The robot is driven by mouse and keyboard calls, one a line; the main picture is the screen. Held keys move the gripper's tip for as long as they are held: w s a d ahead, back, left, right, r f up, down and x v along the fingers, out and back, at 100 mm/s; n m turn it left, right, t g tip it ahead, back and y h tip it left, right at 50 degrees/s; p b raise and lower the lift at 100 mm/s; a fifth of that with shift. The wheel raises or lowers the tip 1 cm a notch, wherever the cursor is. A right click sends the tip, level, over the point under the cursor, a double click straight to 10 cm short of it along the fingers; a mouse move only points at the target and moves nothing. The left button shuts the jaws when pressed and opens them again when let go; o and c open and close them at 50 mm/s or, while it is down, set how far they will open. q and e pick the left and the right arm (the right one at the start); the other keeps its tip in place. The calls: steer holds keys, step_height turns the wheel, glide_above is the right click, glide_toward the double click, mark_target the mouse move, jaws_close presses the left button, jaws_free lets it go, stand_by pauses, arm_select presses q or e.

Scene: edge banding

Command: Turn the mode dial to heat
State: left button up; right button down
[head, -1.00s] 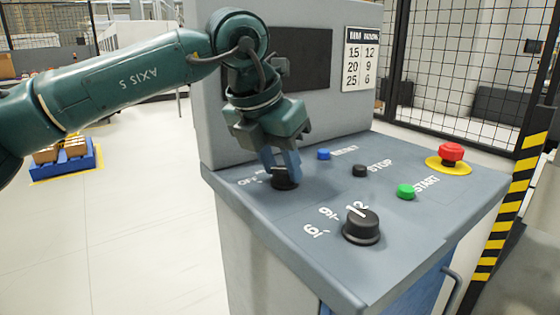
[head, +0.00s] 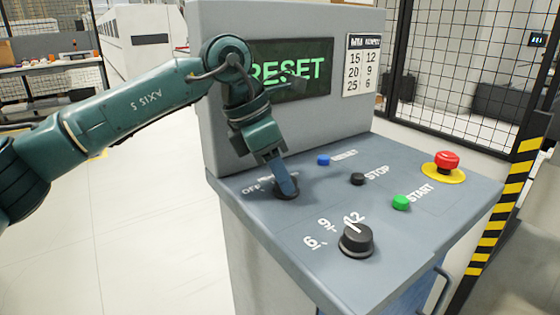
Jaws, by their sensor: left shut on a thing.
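The mode dial (head: 286,195) is a small black knob at the left of the grey control panel (head: 240,192), with an "OFF" label on its left. My left gripper (head: 287,186) comes down on it from above, its blue-grey fingers shut on the dial. The fingers and wrist cover most of the dial and part of its labels, so I cannot read where its pointer stands. The screen (head: 290,70) behind shows "RESET" in green. My right gripper is not in view.
A second black dial (head: 356,240) marked 6, 9, 12 is at the front. A number chart (head: 361,65) hangs beside the screen.

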arm_select(q)
steer(key=shift+m+p, duration=0.35)
steer(key=shift+m, duration=0.15)
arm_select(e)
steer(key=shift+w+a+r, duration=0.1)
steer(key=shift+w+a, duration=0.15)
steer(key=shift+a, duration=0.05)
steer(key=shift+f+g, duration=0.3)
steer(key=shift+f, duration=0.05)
arm_select(q)
steer(key=o, duration=1)
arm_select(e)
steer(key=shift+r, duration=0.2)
arm_select(q)
steer(key=v, duration=0.7)
steer(key=shift+w+r, duration=0.2)
steer(key=shift+r, duration=0.1)
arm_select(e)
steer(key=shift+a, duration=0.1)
